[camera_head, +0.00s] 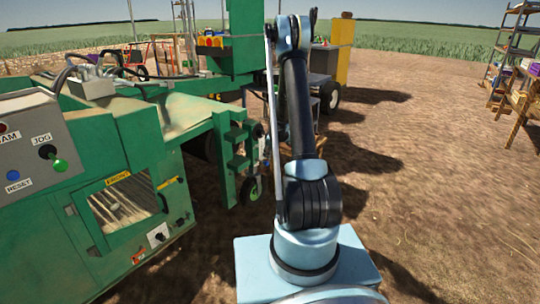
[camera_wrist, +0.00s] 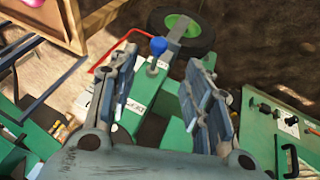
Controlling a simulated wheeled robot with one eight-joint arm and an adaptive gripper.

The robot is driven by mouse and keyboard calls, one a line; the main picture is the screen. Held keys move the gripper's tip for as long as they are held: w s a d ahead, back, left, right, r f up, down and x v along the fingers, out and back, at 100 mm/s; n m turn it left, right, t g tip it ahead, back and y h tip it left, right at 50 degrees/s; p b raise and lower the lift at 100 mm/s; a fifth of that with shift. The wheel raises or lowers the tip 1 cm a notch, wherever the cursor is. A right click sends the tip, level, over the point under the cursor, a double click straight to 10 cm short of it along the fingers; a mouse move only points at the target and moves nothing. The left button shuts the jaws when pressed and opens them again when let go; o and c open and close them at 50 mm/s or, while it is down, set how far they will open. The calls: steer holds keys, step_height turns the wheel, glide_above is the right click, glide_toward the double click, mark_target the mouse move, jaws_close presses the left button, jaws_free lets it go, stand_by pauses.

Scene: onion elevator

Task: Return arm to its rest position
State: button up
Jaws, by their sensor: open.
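My gripper (camera_wrist: 160,70) is open in the wrist view, its two grey fingers spread apart. I see nothing held between them. Behind them are green machinery, a blue knob (camera_wrist: 158,46) and a white label; I cannot tell how far away these are. In the head view my arm (camera_head: 300,105) stands upright, its blue and black links rising from the light-blue base to an elbow near the top of the picture. My gripper cannot be made out there.
A green machine (camera_head: 85,215) with a grey control box (camera_head: 35,145) stands at left, its green frame close beside my arm. A wheel (camera_wrist: 183,28) shows in the wrist view. Shelves (camera_head: 508,45) and a wooden table (camera_head: 525,103) stand far right. The dirt ground at right is clear.

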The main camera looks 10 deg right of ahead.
steer(key=s+a+r+m+g, duration=0.2)
steer(key=s+r+m, duration=0.3)
steer(key=s+r, duration=1.95)
steer(key=s+f+m, duration=0.2)
steer(key=s, duration=1.4)
steer(key=s+f+m+g, duration=0.1)
steer(key=s+f+m, duration=0.1)
steer(key=s, duration=1.3)
steer(key=shift+s+a+f+m+h, duration=0.15)
steer(key=shift+s+a+m+h, duration=0.15)
steer(key=shift+s+h, duration=0.1)
steer(key=shift+w+f, duration=0.2)
steer(key=shift+w, duration=0.3)
